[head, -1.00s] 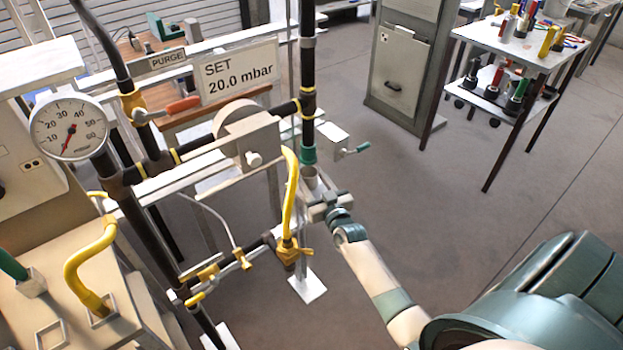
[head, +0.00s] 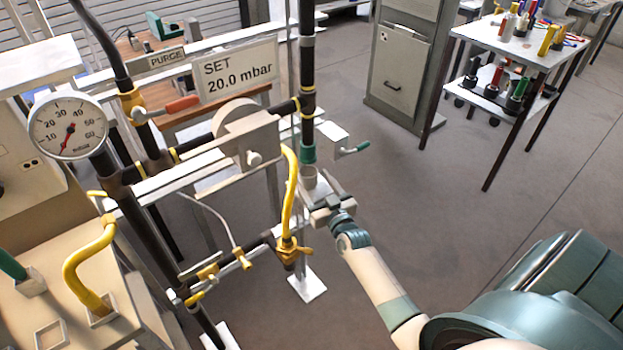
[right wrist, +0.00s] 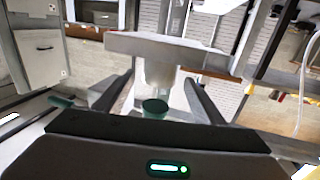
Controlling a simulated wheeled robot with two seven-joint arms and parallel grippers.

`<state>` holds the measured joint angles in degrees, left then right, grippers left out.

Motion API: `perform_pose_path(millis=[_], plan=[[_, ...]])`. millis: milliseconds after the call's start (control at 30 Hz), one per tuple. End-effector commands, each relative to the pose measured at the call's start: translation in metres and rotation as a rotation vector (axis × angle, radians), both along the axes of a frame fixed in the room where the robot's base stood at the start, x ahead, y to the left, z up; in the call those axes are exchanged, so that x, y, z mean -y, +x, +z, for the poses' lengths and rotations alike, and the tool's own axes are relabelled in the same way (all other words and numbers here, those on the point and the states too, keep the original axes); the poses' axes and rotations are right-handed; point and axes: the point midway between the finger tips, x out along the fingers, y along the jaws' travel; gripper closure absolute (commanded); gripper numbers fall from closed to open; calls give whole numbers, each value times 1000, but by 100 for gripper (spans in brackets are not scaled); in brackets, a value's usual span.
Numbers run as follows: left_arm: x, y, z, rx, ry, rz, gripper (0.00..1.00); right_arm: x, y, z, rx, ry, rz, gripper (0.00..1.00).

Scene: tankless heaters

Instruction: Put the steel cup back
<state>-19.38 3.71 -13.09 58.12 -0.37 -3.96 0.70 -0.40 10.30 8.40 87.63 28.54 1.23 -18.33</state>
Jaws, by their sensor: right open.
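The steel cup (head: 309,179) stands just below the green-ended dark pipe (head: 308,154), on a small pale shelf (right wrist: 130,42). My right gripper (head: 322,192) is open at the cup. In the right wrist view, which appears upside down, the pale cup (right wrist: 160,75) lies between the spread fingers, with a gap on each side. The green pipe end (right wrist: 155,107) also shows there, close to the cup's mouth. The cup's lower part is partly hidden in the head view. My left gripper is not in view.
Yellow hoses (head: 290,195) and the pipe frame stand left of my right gripper. A cabinet (head: 400,70) and a tool cart (head: 520,45) are farther back. The floor to the right is clear.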

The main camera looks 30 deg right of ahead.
Motion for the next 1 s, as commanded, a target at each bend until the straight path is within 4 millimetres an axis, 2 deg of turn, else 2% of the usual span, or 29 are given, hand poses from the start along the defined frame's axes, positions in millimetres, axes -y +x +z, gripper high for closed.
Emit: perform_pose_path(millis=[167, 500, 733, 1000], plan=[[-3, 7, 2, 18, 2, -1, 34, -5, -31, -2, -1, 2, 0, 37], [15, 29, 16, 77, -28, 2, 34, -13, -83, -1, -1, 1, 0, 37], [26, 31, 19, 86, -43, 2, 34, -16, -97, 0, 0, 0, 0, 37], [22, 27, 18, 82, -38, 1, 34, -16, -98, 1, 0, 0, 0, 37]])
